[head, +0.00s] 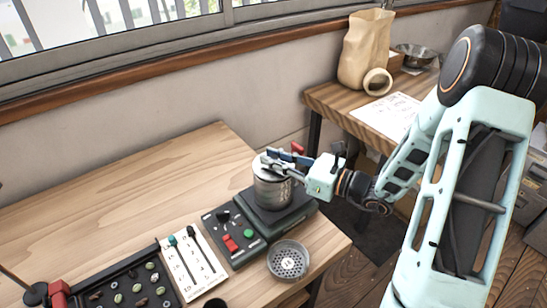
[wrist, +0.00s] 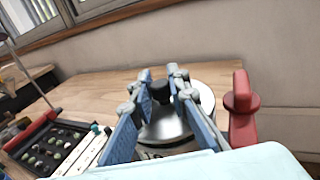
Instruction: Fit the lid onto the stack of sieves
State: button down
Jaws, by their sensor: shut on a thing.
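The stack of sieves (head: 272,193) is a metal cylinder standing upright on the dark shaker base (head: 300,212). The silver domed lid (wrist: 163,124) with a black knob (wrist: 160,92) is at the top of the stack. My gripper (head: 271,159) is over the stack. In the wrist view its blue-padded fingers (wrist: 160,84) are on either side of the knob, shut on it. The lid looks about level and roughly over the stack. I cannot tell whether it rests on the rim or is slightly above it; the fingers hide part of the edge.
A red clamp handle (wrist: 240,112) stands close right of the lid. A control panel (head: 232,237) with red and green buttons is in front. A loose perforated sieve (head: 288,259) lies near the table edge. A bean tray (head: 125,286) is left. The table's back left is clear.

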jog(key=shift+f+b, duration=0.45)
jog(key=shift+f, duration=0.15)
jog(key=c, duration=2.1)
grip_release()
jog(key=shift+d, duration=0.1)
jog(key=p+v, duration=0.1)
jog(key=v, duration=1)
